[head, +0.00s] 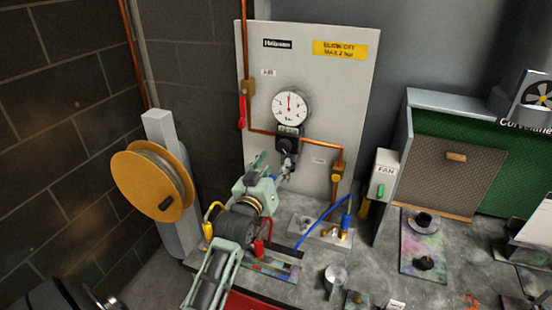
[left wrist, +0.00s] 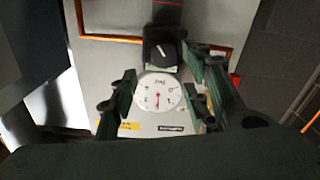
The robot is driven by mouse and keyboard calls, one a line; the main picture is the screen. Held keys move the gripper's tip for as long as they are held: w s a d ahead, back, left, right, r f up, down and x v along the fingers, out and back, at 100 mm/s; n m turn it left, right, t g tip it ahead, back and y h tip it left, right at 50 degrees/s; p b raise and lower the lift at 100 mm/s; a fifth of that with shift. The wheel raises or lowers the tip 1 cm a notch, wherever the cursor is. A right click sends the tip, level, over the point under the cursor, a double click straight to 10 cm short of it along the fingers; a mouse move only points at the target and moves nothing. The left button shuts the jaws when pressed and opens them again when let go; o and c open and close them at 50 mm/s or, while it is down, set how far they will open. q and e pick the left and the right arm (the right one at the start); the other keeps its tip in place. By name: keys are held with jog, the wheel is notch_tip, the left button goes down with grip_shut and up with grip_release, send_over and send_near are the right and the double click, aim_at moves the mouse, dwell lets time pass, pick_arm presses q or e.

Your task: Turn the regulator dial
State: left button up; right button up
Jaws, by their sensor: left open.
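The regulator dial (head: 288,144) is a black knob on the grey panel, just below a round white pressure gauge (head: 290,107) with a red needle. In the left wrist view the dial (left wrist: 165,52) shows a white pointer mark, and the gauge (left wrist: 158,94) appears upside down. My left gripper (head: 285,167) is open and empty, just below and in front of the dial in the head view. In the left wrist view its fingers (left wrist: 163,78) stand apart on either side of the gauge, with the dial beyond them. My right gripper is not in view.
Copper pipe (head: 320,144) runs from the dial to a brass fitting on the right. A red-handled valve (head: 242,110) is on the panel's left. A FAN switch box (head: 383,176) is right.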

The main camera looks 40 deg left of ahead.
aim_at(285, 150)
pick_arm(q)
jog(key=shift+p+x, duration=1.2)
jog(key=shift+x, duration=3.2)
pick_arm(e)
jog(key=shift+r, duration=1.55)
pick_arm(q)
jog(key=shift+a, duration=0.1)
jog(key=c, duration=1)
jog(key=shift+f+m, duration=0.15)
jog(key=shift+m, duration=0.75)
jog(key=shift+c, duration=0.2)
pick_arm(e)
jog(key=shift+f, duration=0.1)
pick_arm(q)
jog(key=o, duration=0.8)
jog(key=shift+o, duration=1.2)
jog(key=shift+d, duration=0.25)
jog(key=shift+a, duration=0.1)
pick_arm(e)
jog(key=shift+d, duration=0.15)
